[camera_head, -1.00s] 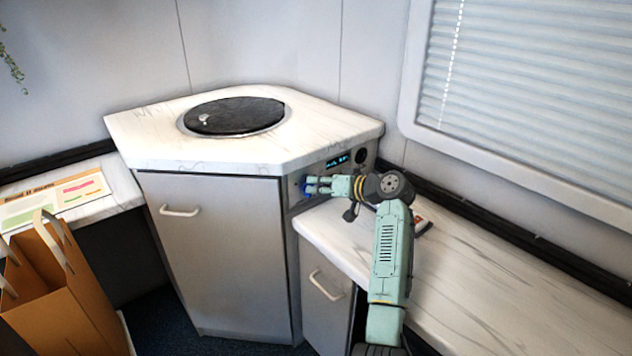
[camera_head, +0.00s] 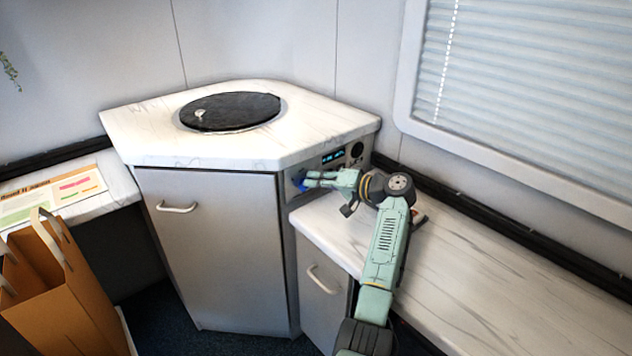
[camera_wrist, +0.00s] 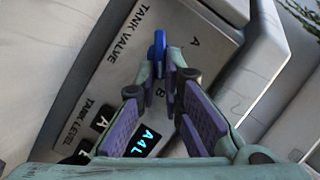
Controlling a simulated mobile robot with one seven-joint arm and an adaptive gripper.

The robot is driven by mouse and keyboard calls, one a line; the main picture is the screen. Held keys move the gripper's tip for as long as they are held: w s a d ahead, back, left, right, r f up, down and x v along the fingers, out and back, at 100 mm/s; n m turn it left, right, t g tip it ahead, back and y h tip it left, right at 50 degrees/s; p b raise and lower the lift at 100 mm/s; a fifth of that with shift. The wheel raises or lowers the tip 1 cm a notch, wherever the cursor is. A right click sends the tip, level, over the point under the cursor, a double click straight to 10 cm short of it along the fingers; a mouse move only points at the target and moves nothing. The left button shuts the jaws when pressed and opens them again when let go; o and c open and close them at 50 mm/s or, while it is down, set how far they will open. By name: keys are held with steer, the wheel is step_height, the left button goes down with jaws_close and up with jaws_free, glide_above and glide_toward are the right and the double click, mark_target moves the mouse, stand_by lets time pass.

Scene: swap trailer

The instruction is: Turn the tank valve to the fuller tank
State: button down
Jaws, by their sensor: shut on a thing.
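The tank valve's blue handle (camera_wrist: 159,48) is on the grey panel (camera_wrist: 192,70) marked "TANK VALVE", with letters A and B beside it. My gripper (camera_wrist: 168,68) is shut on the handle, whose far end sticks out past the fingertips. Which letter the handle points to I cannot tell. Below the "TANK LEVEL" label, a lit display (camera_wrist: 146,143) appears to read "A4L"; other parts of it are hidden by my gripper. In the head view, my gripper (camera_head: 313,179) reaches the blue handle (camera_head: 299,181) on the cabinet's right side, below the small lit display (camera_head: 333,158).
The corner cabinet (camera_head: 215,235) has a marbled top with a round black lid (camera_head: 231,112). A lower marbled counter (camera_head: 500,270) runs right under the window blind (camera_head: 530,90). A brown paper bag (camera_head: 70,300) stands at left, near a printed sheet (camera_head: 50,200).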

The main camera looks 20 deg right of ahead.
steer(key=c, duration=1.7)
jaws_free()
steer(key=v, duration=1.2)
steer(key=shift+r, duration=0.1)
